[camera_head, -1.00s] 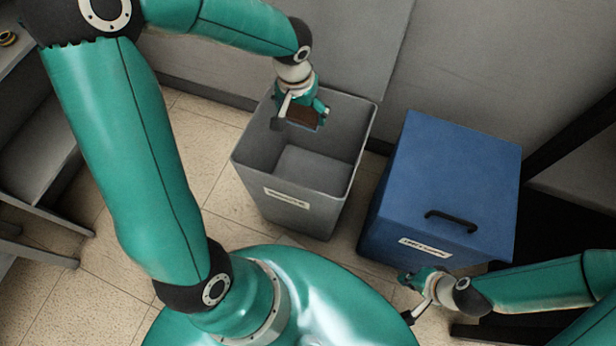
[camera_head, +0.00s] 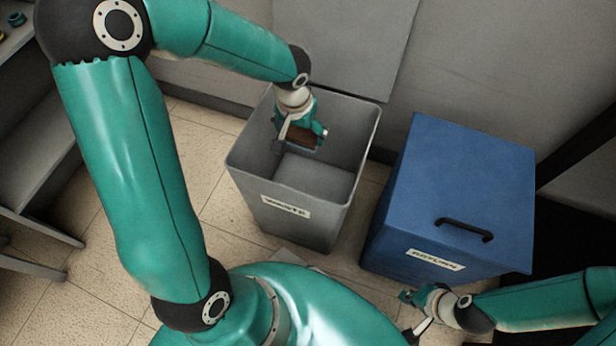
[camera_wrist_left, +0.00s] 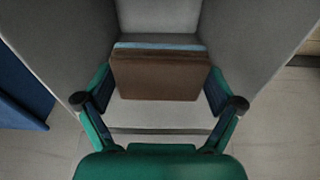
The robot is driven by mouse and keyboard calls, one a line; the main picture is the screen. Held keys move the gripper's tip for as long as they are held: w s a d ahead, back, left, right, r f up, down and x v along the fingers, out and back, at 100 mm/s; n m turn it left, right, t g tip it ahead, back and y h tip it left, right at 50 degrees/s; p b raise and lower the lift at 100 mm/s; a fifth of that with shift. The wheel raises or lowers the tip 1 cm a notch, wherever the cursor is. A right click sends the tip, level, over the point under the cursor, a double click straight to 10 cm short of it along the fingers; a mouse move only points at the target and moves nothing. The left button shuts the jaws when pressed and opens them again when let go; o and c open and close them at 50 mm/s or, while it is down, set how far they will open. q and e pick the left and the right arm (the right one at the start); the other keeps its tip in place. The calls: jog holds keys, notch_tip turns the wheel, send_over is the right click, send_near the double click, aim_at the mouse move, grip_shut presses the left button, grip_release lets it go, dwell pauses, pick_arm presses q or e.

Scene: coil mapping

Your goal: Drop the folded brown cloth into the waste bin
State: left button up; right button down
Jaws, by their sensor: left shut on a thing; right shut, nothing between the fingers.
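The folded brown cloth (camera_head: 300,138) is gripped by my left gripper (camera_head: 299,142), inside the mouth of the grey waste bin (camera_head: 351,150). In the left wrist view the brown cloth (camera_wrist_left: 160,76) sits between both fingers of the gripper (camera_wrist_left: 160,100), with a light blue strip along its far edge. The bin walls (camera_wrist_left: 60,40) rise around it, and the cloth hangs above the bin's floor. My right gripper (camera_head: 412,312) is shut and empty, low at the right in front of the blue box.
A blue lidded box (camera_head: 455,190) with a black handle and a label stands right of the bin. Grey shelving (camera_head: 35,165) is at the left edge. A grey wall is behind the bin. Tiled floor (camera_head: 110,240) is clear on the left.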

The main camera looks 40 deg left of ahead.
pick_arm(q)
jog(key=o, duration=0.8)
jog(key=shift+c, duration=0.2)
notch_tip(320, 180, up, 12)
jog(key=s, duration=0.1)
jog(key=shift+s+d, duration=0.15)
jog(key=shift+s, duration=0.2)
jog(key=shift+f, duration=0.1)
